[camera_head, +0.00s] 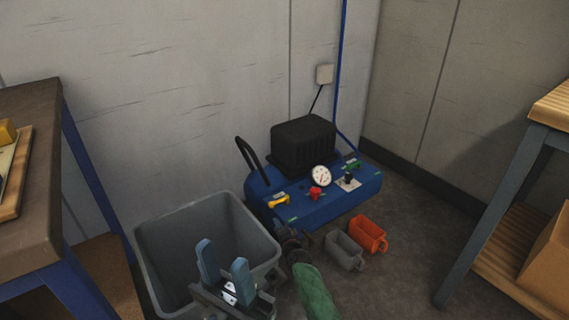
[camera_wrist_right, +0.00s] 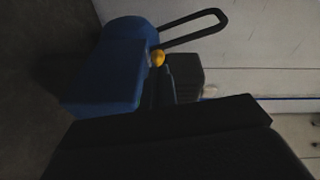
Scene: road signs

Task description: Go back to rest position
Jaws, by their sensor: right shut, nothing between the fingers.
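My left gripper (camera_head: 225,266) shows at the bottom of the head view, in front of the grey bin. Its two blue-grey fingers stand apart, with nothing seen between them. My right gripper (camera_wrist_right: 200,118) shows as a large dark shape across the bottom of the right wrist view, close to the camera. It is shut with nothing held. Beyond it in that view are the blue compressor (camera_wrist_right: 112,70), its black handle and a yellow knob (camera_wrist_right: 158,58). I cannot make out the right gripper clearly in the head view.
The grey bin (camera_head: 150,245) stands left of the blue compressor (camera_head: 335,205). A grey cup (camera_head: 344,251) and an orange cup (camera_head: 368,234) are on the floor. A green cylindrical thing (camera_head: 315,292) is at the bottom. Tables flank both sides. Floor right of the cups is clear.

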